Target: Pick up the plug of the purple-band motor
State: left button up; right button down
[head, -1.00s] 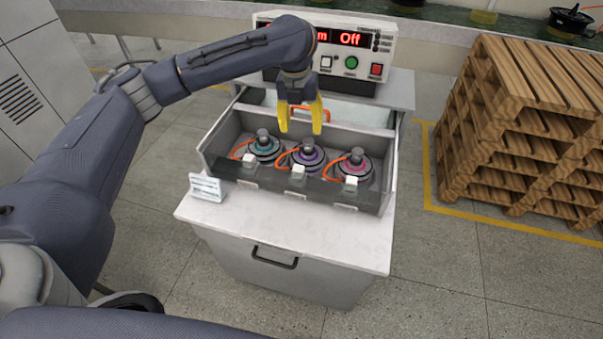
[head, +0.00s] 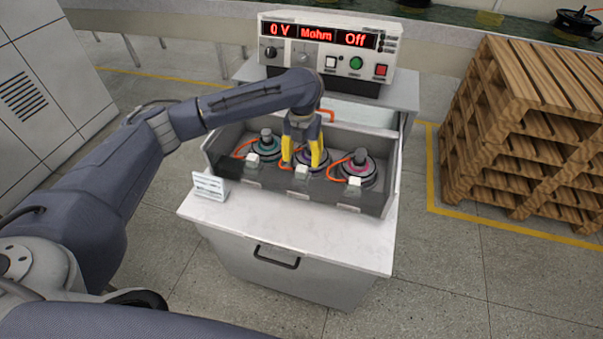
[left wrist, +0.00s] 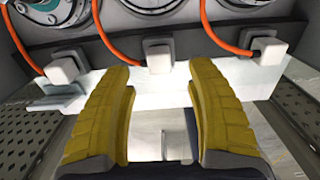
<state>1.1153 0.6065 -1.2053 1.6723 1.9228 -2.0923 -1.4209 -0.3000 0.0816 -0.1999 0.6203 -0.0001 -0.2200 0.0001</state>
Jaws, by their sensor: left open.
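The purple-band motor (head: 313,157) sits in the middle of the grey bin, partly hidden behind my left gripper. Its white plug (head: 302,172) is on the bin's front edge with an orange cable running back to the motor. My left gripper (head: 301,160) is open, pointing down over this middle motor and just behind the plug in the head view. In the left wrist view the middle plug (left wrist: 159,61) shows between and slightly beyond the two yellow fingertips (left wrist: 159,76), with nothing held. My right gripper is not in view.
The teal-band motor (head: 267,144) and its plug (head: 252,160) are to the left, the pink-band motor (head: 361,171) and its plug (head: 354,182) to the right. A small white sign (head: 209,187) stands front left. A tester (head: 328,45) stands behind. The front worktop (head: 290,219) is clear.

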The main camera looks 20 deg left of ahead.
aim_at(301, 168)
pick_arm(q)
jog(key=shift+s+a+f, duration=0.1)
jog(key=shift+s+f, duration=0.05)
jog(key=shift+f, duration=3)
jog(key=shift+c, duration=0.3)
grip_shut()
